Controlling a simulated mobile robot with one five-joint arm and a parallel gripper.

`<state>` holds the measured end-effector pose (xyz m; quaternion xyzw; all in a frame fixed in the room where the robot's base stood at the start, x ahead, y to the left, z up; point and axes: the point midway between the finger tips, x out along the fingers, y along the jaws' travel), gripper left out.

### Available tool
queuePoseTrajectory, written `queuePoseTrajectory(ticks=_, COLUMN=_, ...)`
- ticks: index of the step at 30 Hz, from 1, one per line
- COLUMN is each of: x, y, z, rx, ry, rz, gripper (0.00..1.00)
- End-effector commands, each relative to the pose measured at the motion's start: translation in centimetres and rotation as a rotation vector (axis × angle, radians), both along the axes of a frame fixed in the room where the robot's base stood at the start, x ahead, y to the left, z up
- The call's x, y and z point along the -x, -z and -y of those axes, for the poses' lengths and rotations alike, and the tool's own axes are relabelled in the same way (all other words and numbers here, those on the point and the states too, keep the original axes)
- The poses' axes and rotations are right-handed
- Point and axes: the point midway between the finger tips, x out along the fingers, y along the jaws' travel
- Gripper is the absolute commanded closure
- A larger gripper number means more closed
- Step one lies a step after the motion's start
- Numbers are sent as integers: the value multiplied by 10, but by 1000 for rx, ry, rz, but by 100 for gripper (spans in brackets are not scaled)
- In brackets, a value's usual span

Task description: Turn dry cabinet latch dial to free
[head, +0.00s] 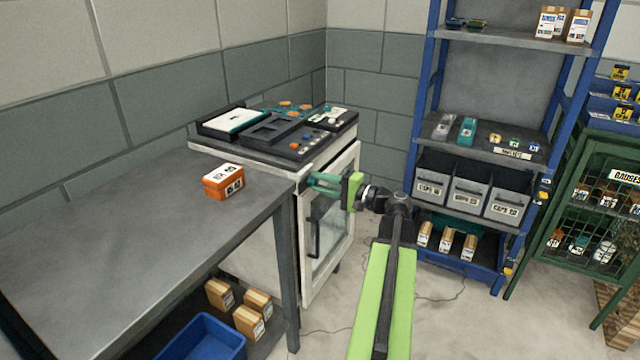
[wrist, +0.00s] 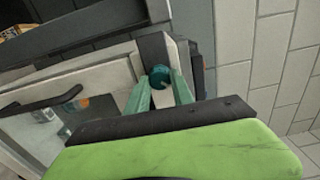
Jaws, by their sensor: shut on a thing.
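The dry cabinet (head: 342,232) is a white unit with a glass door and a dark handle (head: 314,232), standing at the end of the grey bench. In the wrist view its door handle (wrist: 40,106) is at the left. The latch dial (wrist: 159,75) is a round teal knob on the cabinet front, beside the door's edge. My gripper (head: 316,182) reaches the cabinet's upper front from the right. In the wrist view my gripper (wrist: 161,84) has its two green fingers on either side of the dial, shut on it. The head view hides the dial behind the fingers; its setting is unclear.
The grey bench (head: 110,225) carries an orange box (head: 224,182). Trays and small parts lie on the cabinet top (head: 212,145). A blue shelf rack (head: 428,100) with grey bins stands behind my arm. A green cage (head: 570,180) is at the right. Floor between is mostly clear.

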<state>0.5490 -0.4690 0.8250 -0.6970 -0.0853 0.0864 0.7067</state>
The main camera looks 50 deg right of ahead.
Motion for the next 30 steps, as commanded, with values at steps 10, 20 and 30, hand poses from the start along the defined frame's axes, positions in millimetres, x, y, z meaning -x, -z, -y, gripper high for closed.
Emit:
queuePoseTrajectory(ticks=10, x=0, y=0, z=0, rx=-2, ry=-2, rz=-1, gripper=100)
queuePoseTrajectory(ticks=20, x=0, y=0, z=0, rx=-1, ry=0, rz=0, gripper=50)
queuePoseTrajectory(ticks=30, x=30, y=0, z=7, rx=-1, ry=3, rz=0, gripper=50)
